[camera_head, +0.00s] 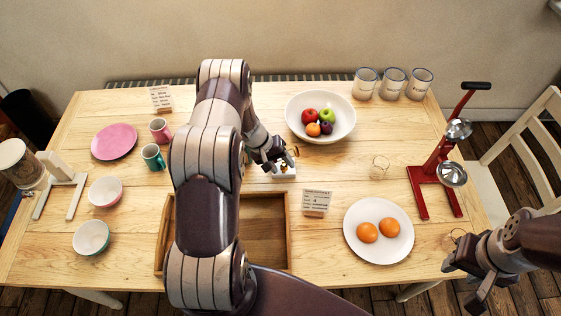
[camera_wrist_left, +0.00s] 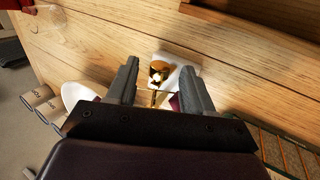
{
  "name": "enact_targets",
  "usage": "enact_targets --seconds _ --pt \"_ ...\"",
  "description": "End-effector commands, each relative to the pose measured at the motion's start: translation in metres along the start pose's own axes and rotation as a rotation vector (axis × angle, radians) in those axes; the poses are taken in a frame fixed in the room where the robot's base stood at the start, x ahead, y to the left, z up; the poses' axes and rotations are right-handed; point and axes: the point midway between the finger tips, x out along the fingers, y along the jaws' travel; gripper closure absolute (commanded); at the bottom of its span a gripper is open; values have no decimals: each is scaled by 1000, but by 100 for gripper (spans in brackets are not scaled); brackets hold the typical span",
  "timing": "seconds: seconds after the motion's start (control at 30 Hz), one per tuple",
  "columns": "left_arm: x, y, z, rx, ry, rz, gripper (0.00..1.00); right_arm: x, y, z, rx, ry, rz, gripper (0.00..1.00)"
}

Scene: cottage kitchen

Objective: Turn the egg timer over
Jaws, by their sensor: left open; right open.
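A small gold and dark piece, which looks like the egg timer (camera_wrist_left: 158,70), shows between the fingers of my left gripper (camera_wrist_left: 160,74) in the left wrist view. It is on or in front of a small white block (camera_wrist_left: 187,62). In the head view my left gripper (camera_head: 273,158) is over the white block (camera_head: 284,172) and hides most of the timer. The left fingers are open, one on each side of it; I cannot tell whether they touch it. My right gripper (camera_head: 466,272) is open and empty at the table's front right edge.
A wooden tray (camera_head: 283,232) lies in front, beside a small card (camera_head: 317,202) and a plate (camera_head: 352,238) with two oranges. A fruit bowl (camera_head: 342,122) stands behind. A clear glass item (camera_head: 380,165) and a red stand (camera_head: 418,195) are right. Cups and bowls are left.

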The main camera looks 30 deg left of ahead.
Motion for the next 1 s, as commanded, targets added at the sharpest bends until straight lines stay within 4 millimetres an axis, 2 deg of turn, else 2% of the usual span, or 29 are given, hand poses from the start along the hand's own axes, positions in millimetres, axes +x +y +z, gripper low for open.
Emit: enact_targets --seconds 0.23,0.3,0.4,0.77,1.0 --pt "1 0 0 0 0 0 48 0 0 0 0 0 0 57" --pt "1 0 0 0 0 0 71 0 0 0 0 0 0 57" --pt "1 0 0 -1 0 0 100 0 0 0 0 0 0 57" --pt "-1 3 0 2 -1 -51 100 -7 0 -1 0 0 0 57" --pt "-4 9 0 5 -1 -205 100 -32 0 -4 0 0 0 57"
